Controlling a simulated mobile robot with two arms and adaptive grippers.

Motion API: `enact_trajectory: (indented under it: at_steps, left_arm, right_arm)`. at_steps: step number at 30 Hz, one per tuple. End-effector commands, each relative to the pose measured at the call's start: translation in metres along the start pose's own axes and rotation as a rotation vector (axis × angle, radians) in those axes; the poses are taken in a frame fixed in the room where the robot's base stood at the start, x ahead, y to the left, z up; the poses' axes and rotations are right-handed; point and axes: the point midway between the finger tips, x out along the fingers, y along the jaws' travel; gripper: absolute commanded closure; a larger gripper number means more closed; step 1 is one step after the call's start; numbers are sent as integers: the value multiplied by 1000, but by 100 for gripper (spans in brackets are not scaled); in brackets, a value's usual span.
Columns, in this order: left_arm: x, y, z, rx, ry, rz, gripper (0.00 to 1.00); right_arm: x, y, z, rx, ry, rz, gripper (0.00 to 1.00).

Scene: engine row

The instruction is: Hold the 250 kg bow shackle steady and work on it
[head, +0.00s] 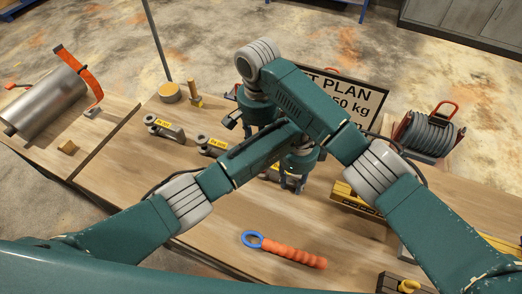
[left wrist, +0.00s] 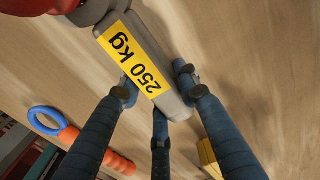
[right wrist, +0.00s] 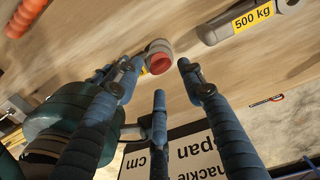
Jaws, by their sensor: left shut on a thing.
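The 250 kg bow shackle is a grey piece with a yellow label (left wrist: 137,58) and a red part at one end in the left wrist view. My left gripper (left wrist: 155,92) is shut around its grey end. In the head view this gripper (head: 293,182) points down at the bench, with only a little of the shackle's yellow label (head: 271,172) showing beside it. My right gripper (right wrist: 158,72) is open. Its fingers stand apart on either side of a red-ended grey part (right wrist: 159,57); I cannot tell whether they touch it. In the head view the right gripper (head: 238,122) is partly hidden.
Two other labelled shackles lie left on the bench (head: 240,215), one marked 500 kg (right wrist: 252,17). An orange-handled tool with a blue ring (head: 285,250) lies in front. A lift plan board (head: 350,100) and a cable reel (head: 430,135) stand behind and right. My arms cross closely.

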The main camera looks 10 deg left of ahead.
Motion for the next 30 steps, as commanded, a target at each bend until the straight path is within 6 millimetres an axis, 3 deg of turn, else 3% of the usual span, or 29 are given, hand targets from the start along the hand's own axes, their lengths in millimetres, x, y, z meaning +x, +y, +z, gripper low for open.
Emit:
enact_trajectory:
  at_steps: [6, 18, 25, 30]
  left_arm:
    - [2, 2, 3, -6, -3, 7, 100]
    - [1, 1, 2, -2, -3, 3, 100]
    - [1, 1, 2, -2, -3, 2, 100]
    - [1, 0, 2, -1, -2, 1, 100]
  right_arm:
    - [-28, 0, -2, 2, 6, -5, 54]
    - [-35, -2, 0, -1, 3, -8, 54]
    - [-48, -3, -3, -59, 21, -21, 100]
    - [-56, -1, 0, -123, 15, -28, 100]
